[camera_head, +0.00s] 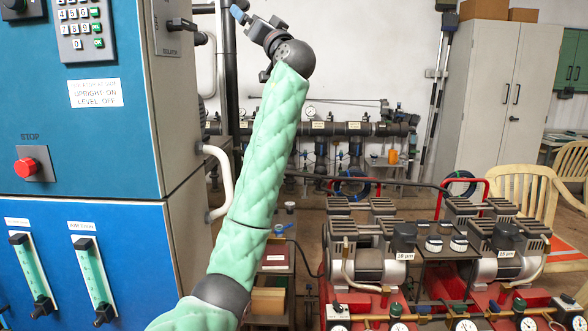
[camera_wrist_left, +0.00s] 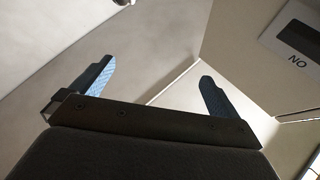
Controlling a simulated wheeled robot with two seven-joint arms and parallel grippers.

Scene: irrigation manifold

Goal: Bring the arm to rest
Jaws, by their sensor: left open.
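My left arm, in a green quilted sleeve, rises from the bottom of the head view. Its gripper (camera_head: 240,14) is high up near the top edge, to the right of the blue and grey cabinet. In the left wrist view the gripper (camera_wrist_left: 157,72) is open, its two blue-padded fingers wide apart with nothing between them. Pale flat surfaces lie beyond the fingers. My right gripper is in neither view.
The blue control cabinet (camera_head: 85,135) with a red stop button (camera_head: 26,168) and white handle (camera_head: 221,178) stands close left of the arm. Compressors (camera_head: 370,250) on red frames stand at right. Dark pipework (camera_head: 335,129) runs behind. A labelled plate (camera_wrist_left: 297,38) is at upper right in the wrist view.

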